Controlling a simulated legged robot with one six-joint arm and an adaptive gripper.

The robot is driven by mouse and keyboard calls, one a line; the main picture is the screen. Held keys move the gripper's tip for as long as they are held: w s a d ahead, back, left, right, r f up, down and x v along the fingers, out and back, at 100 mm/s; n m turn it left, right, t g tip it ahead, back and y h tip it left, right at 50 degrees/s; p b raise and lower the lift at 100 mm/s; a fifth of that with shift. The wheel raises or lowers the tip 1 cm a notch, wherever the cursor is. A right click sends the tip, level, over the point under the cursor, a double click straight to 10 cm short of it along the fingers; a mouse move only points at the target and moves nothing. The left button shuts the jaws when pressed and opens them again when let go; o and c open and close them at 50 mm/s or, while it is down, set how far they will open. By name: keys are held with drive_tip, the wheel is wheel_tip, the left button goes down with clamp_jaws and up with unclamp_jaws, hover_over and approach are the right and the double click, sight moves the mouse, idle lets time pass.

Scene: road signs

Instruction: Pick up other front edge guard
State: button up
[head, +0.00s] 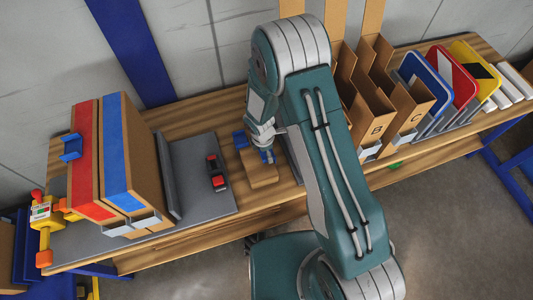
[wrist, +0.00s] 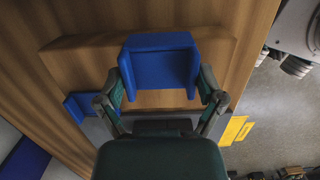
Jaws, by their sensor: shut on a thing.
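A blue edge guard (wrist: 158,62) sits between the two fingers of my gripper (wrist: 160,88) in the wrist view, and the fingers are closed on its sides. In the head view my gripper (head: 264,148) points down over a small wooden block (head: 262,173), with the held blue guard showing at its tip. A second blue guard (head: 239,138) is just left of my gripper, beside the block; it also shows at the left in the wrist view (wrist: 84,108). I cannot tell whether the held guard touches the block.
A grey plate (head: 205,180) carries red-and-black pieces. Bins B and C (head: 372,120) and road signs (head: 425,85) stand right of my arm.

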drive_tip(key=s+a+r, duration=0.3)
drive_tip(key=s+r, duration=0.7)
drive_tip(key=s, duration=0.3)
drive_tip(key=shift+s+a+r, duration=0.15)
drive_tip(key=shift+s+r, duration=0.15)
drive_tip(key=shift+r, duration=0.1)
